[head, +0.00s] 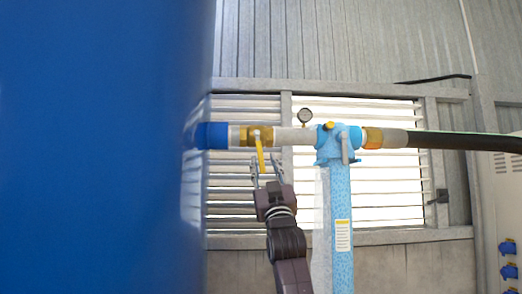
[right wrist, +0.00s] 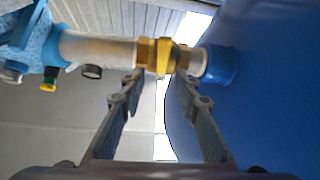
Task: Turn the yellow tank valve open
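The yellow valve handle (head: 260,151) hangs down from a brass valve body (head: 243,136) on the pipe beside the blue tank (head: 105,140). My right gripper (head: 266,169) points up from below, its fingers spread, with the handle's lower end appearing between the fingertips. I cannot tell whether they touch it. In the right wrist view, my right gripper (right wrist: 160,84) is open, with the brass valve body (right wrist: 147,52) just beyond the tips. The handle is hard to make out there. My left gripper is not in view.
A light pipe (head: 296,136) runs right from the valve to a light-blue fitting (head: 328,148) on a blue post (head: 341,205). A dark hose (head: 460,142) continues right. A louvred window (head: 390,185) is behind.

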